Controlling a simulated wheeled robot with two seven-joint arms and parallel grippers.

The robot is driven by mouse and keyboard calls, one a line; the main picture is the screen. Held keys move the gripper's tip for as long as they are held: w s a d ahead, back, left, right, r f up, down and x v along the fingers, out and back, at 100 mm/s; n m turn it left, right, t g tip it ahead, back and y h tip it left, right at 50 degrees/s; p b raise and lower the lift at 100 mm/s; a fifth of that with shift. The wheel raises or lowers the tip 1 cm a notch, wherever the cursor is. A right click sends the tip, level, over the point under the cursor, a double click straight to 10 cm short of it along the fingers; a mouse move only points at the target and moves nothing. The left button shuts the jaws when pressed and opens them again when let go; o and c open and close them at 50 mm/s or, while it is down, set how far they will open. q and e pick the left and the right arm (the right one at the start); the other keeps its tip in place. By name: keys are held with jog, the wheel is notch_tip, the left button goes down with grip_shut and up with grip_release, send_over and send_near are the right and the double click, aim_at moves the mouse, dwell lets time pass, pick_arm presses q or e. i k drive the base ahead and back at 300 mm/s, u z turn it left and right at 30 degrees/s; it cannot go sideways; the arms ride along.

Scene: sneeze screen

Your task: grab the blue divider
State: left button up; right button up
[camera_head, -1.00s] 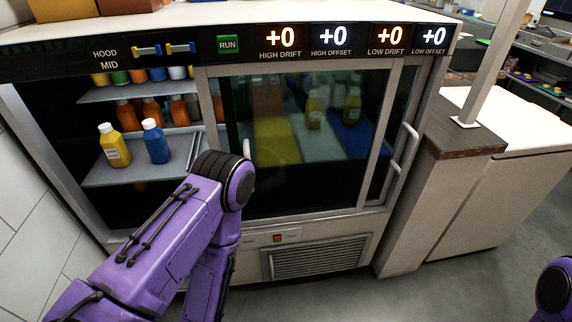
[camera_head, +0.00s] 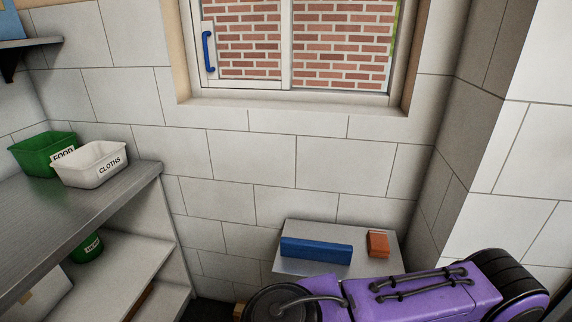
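A long blue block (camera_head: 316,250), which looks like the blue divider, lies on a small light grey shelf (camera_head: 284,267) low against the tiled wall. It lies lengthwise along the shelf, left of an orange block. Nothing holds it. A purple arm of mine crosses the bottom right of the view, just in front of the shelf, and covers part of its front edge. Neither of my grippers shows in the head view, so their opening is hidden.
The orange block (camera_head: 377,244) is apart from the blue one. At left, a grey counter (camera_head: 60,212) carries a green bin (camera_head: 32,156) and a white CLOTHS bin (camera_head: 90,165). A window (camera_head: 290,45) with a blue handle (camera_head: 208,50) is above. A wall corner stands at right.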

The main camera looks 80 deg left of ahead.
aim_at(305, 249)
jog(key=u, duration=2.8)
jog(key=i, duration=0.4)
jog(key=z, duration=0.6)
